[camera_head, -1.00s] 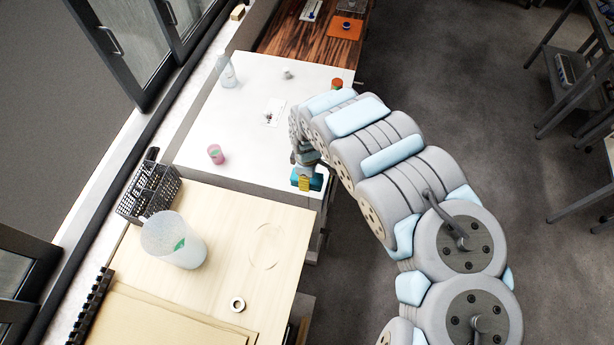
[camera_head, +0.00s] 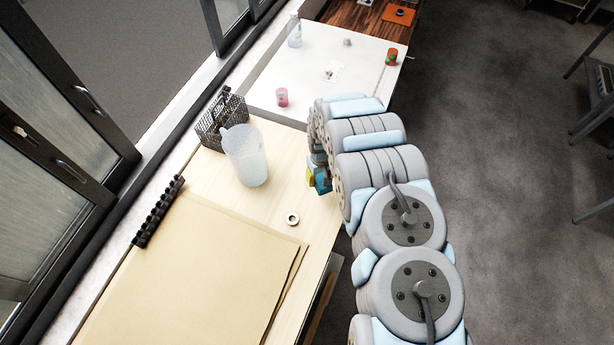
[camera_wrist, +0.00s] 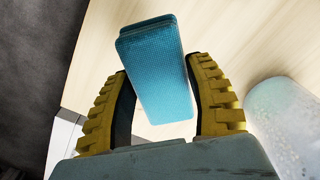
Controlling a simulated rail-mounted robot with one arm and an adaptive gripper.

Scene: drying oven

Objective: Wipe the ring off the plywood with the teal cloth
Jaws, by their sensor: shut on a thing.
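The teal cloth (camera_wrist: 152,65) is a folded pad between the two yellow fingers of my gripper (camera_wrist: 160,85) in the wrist view. My gripper is shut on it. In the head view, a small part of the teal cloth (camera_head: 324,184) shows beside my gripper (camera_head: 314,178), over the right side of the pale plywood (camera_head: 262,200). The plywood (camera_wrist: 245,35) also fills much of the wrist view behind the cloth. I cannot tell whether the cloth touches it. I cannot make out the ring now; my gripper and arm cover part of that area.
A translucent beaker (camera_head: 246,157) stands on the plywood left of my gripper. A small white roll (camera_head: 292,219) lies in front. A black wire basket (camera_head: 221,118) stands behind the beaker. Brown sheets (camera_head: 190,270) cover the near area. A white table (camera_head: 315,65) lies beyond.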

